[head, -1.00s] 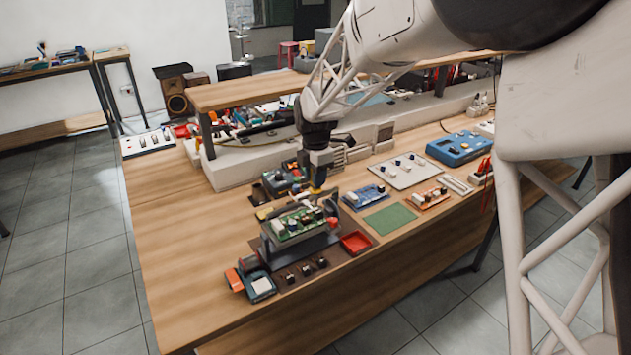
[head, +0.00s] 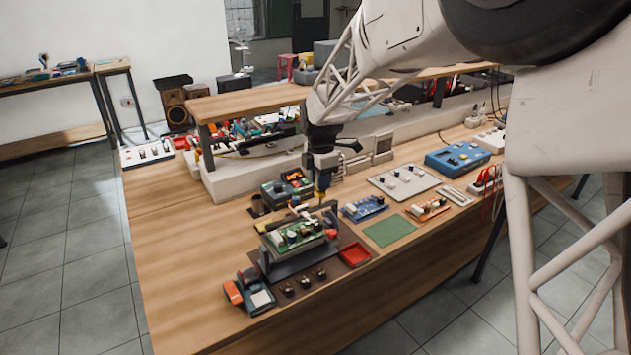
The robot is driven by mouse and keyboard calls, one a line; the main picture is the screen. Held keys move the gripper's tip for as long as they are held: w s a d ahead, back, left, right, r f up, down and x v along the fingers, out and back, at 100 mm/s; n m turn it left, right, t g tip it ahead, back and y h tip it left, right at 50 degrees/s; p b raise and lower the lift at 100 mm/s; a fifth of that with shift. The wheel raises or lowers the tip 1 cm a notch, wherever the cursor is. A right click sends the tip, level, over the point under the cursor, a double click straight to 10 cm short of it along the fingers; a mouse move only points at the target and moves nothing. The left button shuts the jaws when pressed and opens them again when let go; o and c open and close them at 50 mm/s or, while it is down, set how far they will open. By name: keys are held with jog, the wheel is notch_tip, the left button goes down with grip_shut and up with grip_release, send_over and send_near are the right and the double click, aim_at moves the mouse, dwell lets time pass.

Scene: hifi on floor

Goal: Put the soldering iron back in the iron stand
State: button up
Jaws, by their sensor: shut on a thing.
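My gripper (head: 322,172) points down above the middle of the bench, behind and right of the green circuit board (head: 290,238). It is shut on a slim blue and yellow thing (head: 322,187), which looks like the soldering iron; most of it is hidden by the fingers. The iron looks upright, and I cannot tell whether its lower end touches anything. A dark box with a lit display (head: 296,177), likely the soldering station, stands just left of the gripper. A small dark cup-like holder (head: 258,206) stands left of it; I cannot tell whether it is the iron stand.
The board sits raised on a dark holder on a brown mat (head: 352,255). A red tray (head: 355,255), a green pad (head: 389,230) and small blue (head: 364,208) and orange (head: 428,209) boards lie to the right. A raised shelf (head: 245,103) runs behind. Bare wood lies left.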

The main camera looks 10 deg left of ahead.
jog(key=w+d+r+m, duration=0.1)
jog(key=w+d+m, duration=0.8)
jog(key=d, duration=0.4)
jog(key=w+d+r+m, duration=0.1)
jog(key=w+d+m, duration=0.6)
jog(key=d+m, duration=0.5)
jog(key=w+a+f+n, duration=0.15)
jog(key=a+n, duration=0.35)
jog(key=a, duration=0.6)
jog(key=w+a+f+n, duration=0.15)
jog(key=a+n, duration=0.35)
jog(key=a, duration=0.7)
jog(key=s+a+f+n, duration=0.1)
jog(key=a+n, duration=0.3)
jog(key=a, duration=0.4)
jog(key=s+a+f+n, duration=0.1)
jog(key=s+a+n, duration=0.3)
jog(key=a, duration=0.5)
jog(key=s+a+f+n, duration=0.1)
jog(key=s+a+n, duration=0.2)
jog(key=a, duration=0.6)
jog(key=shift+a+f+n, duration=0.25)
jog(key=shift+f+n, duration=0.15)
jog(key=shift+n, duration=0.2)
jog(key=shift+s+f, duration=0.1)
jog(key=shift+f, duration=0.15)
notch_tip(320, 180, down, 6)
jog(key=shift+f, duration=0.25)
